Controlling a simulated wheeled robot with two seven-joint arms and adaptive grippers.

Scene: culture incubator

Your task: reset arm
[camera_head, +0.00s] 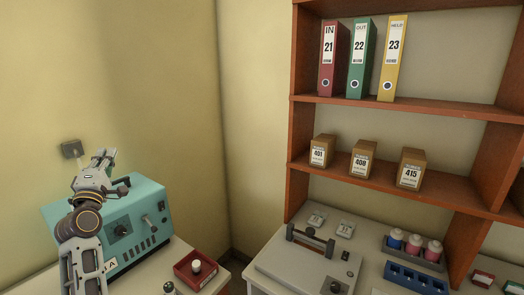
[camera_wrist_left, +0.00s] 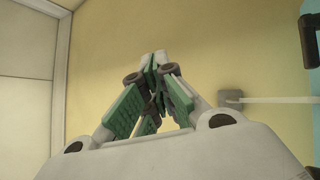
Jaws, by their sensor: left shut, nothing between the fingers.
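My left arm comes in from the lower left in the head view. Its gripper (camera_head: 103,158) is raised at the back left, in front of the teal incubator box (camera_head: 125,222) as seen from the head, with its tips above the box's top edge. In the left wrist view the left gripper's fingers (camera_wrist_left: 157,62) meet at the tips, shut and empty, with the yellow wall behind them. My right gripper is not in either view.
A red tray (camera_head: 184,279) with a white-capped item sits right of the teal box. A grey device (camera_head: 290,270) with a handle stands on the right bench, near a blue rack (camera_head: 415,280). Shelves hold binders (camera_head: 361,60) and brown boxes (camera_head: 363,162). A wall socket (camera_head: 72,149) is behind the gripper.

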